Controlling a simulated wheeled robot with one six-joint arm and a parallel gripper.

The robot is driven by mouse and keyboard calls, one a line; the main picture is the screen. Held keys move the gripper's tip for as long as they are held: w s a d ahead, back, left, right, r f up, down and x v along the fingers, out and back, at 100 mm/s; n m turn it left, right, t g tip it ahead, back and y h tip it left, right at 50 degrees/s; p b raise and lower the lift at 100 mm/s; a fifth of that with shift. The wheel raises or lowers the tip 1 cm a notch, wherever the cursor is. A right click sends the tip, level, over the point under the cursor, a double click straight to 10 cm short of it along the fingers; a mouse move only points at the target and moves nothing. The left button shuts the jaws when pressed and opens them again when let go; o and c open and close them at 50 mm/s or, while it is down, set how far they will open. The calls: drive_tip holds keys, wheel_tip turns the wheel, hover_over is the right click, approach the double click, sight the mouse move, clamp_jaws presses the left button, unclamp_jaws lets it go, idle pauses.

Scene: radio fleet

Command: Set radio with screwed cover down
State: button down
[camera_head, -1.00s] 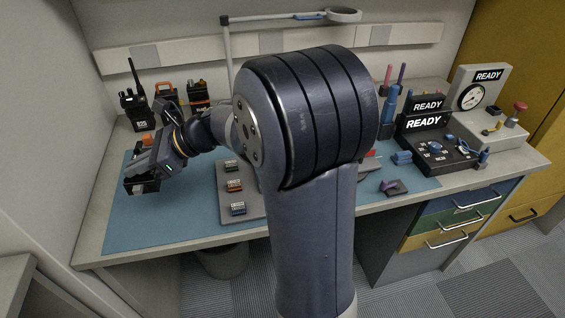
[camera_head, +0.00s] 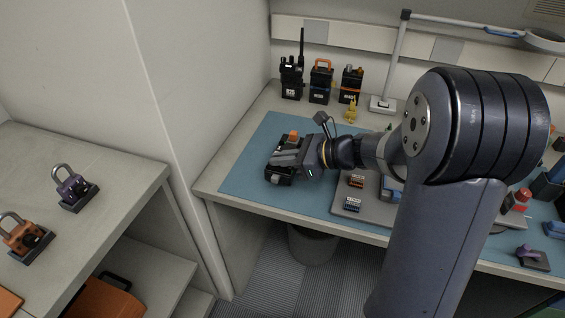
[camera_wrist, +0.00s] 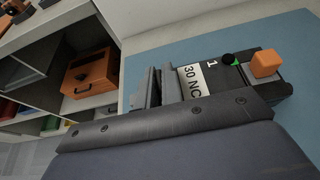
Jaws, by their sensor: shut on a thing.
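A black radio (camera_head: 279,178) with an orange knob lies flat at the left part of the blue mat (camera_head: 258,135). My gripper (camera_head: 288,158) is shut on it. In the wrist view the radio (camera_wrist: 226,84) shows a white label reading "30 NC", a "1", a green-and-black knob and the orange block knob. The grey fingers (camera_wrist: 155,88) are beside the label, and my wrist hides the radio's lower part. I cannot tell whether the radio touches the mat. Its cover and screws cannot be made out.
Several black radios, including one with a tall antenna (camera_head: 292,78), stand at the back, near a yellow figure (camera_head: 351,110) and a lamp stand (camera_head: 384,103). A grey tray (camera_head: 348,205) lies right of my gripper. A side shelf with padlocks (camera_head: 75,187) is at left.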

drive_tip(key=shift+f, duration=0.45)
drive_tip(key=shift+f, duration=0.2)
drive_tip(key=c, duration=1.6)
unclamp_jaws()
drive_tip(key=shift+o, duration=0.2)
drive_tip(key=shift+r, duration=0.1)
drive_tip(key=shift+r, duration=0.15)
drive_tip(key=p+v, duration=0.1)
drive_tip(key=v, duration=1.1)
